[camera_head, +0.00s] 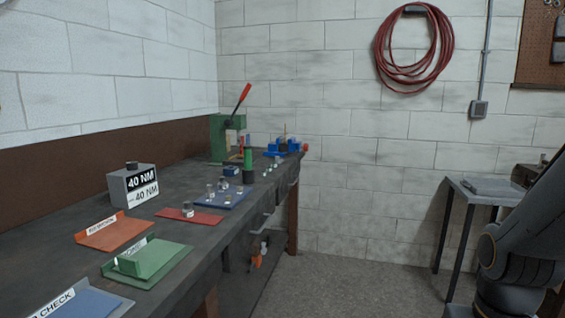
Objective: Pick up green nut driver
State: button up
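A slim green upright tool with a dark lower part, which looks like the green nut driver (248,158), stands on the dark workbench (170,190) toward its far end. It is just in front of and right of the green press. It is small in the picture, so I cannot tell whether it sits in a holder. Part of my dark arm shows at the right edge, far from the bench. My gripper is out of view.
The green press (217,138) with a red lever and blue fixtures (272,149) stand near the tool. Small metal parts sit on a blue mat (232,202) and red mat (205,219). Green (170,262) and orange (118,238) trays lie nearer. A side table (470,188) stands right; floor between is clear.

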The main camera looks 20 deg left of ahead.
aim_at(247, 147)
jog(key=z, duration=0.4)
jog(key=i, duration=2.25)
jog(key=u, duration=1.45)
jog(key=i, duration=0.8)
jog(key=u, duration=0.8)
